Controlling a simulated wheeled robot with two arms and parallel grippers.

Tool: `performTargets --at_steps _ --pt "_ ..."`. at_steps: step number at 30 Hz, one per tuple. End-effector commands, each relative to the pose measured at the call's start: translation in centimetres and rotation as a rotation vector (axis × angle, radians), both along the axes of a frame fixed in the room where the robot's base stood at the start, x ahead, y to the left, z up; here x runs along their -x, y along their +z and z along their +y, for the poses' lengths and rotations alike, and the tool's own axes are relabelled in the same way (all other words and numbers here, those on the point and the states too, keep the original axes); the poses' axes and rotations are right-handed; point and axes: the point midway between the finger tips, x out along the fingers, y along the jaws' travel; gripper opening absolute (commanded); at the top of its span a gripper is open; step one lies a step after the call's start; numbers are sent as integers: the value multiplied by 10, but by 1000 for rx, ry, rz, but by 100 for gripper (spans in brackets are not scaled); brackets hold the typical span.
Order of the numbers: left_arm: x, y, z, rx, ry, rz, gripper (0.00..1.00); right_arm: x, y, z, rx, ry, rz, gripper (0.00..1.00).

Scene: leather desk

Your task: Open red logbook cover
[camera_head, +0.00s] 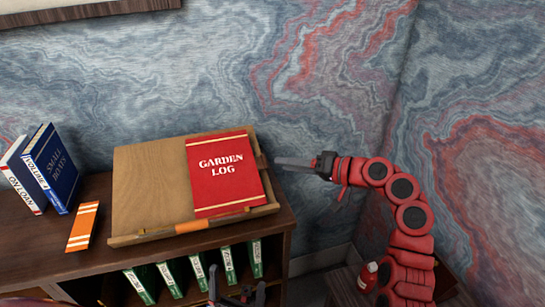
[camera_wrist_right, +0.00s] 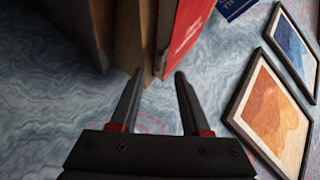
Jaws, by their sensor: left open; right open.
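The red logbook (camera_head: 227,176), titled "GARDEN LOG", lies closed on a slanted wooden stand (camera_head: 150,190) on the desk. Its red cover (camera_wrist_right: 188,38) also shows in the right wrist view, at the top, just beyond the fingertips. My right gripper (camera_head: 278,162) is open and empty, to the right of the logbook's right edge, apart from it. In the right wrist view its two fingers (camera_wrist_right: 159,82) point toward the edge of the stand and book. My left gripper (camera_head: 237,290) is open and low at the bottom edge, in front of the shelf, partly cut off.
A blue book (camera_head: 55,170) and a white book (camera_head: 20,177) stand at the left. An orange striped item (camera_head: 83,227) lies beside the stand. Green binders (camera_head: 229,265) fill the shelf below. A red bottle (camera_head: 367,277) stands at the lower right. The wall is close behind.

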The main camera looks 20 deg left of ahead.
Motion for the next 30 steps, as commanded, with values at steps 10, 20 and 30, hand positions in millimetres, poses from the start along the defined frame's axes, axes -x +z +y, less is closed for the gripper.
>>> performTargets --at_steps 10,20,30 --pt "0 16 0 0 0 0 100 -9 -11 46 0 0 2 47" --pt "0 16 0 0 0 0 100 -10 -13 49 0 -2 -1 47" --pt "0 16 0 0 0 0 100 -10 -13 48 -1 -3 0 0"
